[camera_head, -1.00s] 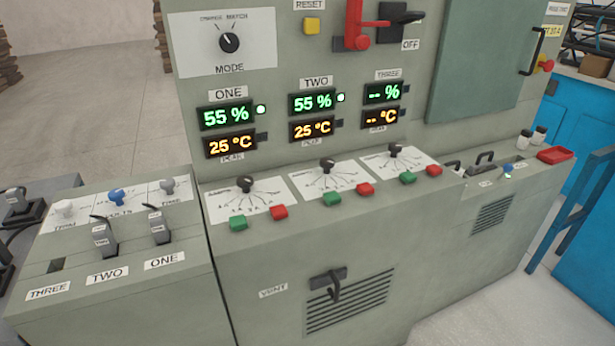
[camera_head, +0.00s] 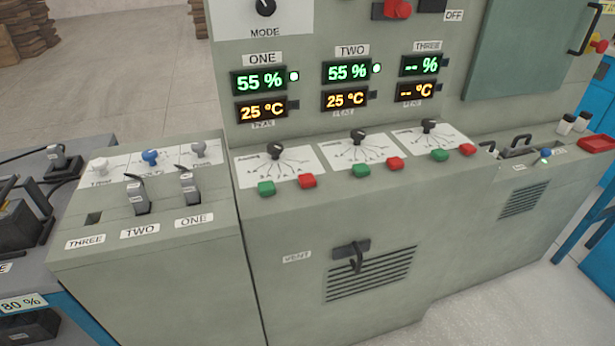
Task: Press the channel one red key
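The channel one red key (camera_head: 307,181) is a small red block on the sloped ledge of the grey cabinet (camera_head: 300,235). It sits just right of a green key (camera_head: 266,188), below the channel one dial (camera_head: 276,150). Above it, the display marked ONE (camera_head: 258,81) reads 55 % in green with a lit green lamp (camera_head: 294,76), and 25 °C in orange. Two more red keys, for channel two (camera_head: 395,163) and channel three (camera_head: 467,150), lie further right. My gripper is not in view.
A lower grey console (camera_head: 150,280) with two plugged slots marked ONE and TWO stands at the left. A vent handle (camera_head: 352,252) sticks out of the cabinet's front. A red tray (camera_head: 597,144) lies at the far right. The floor at lower right is clear.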

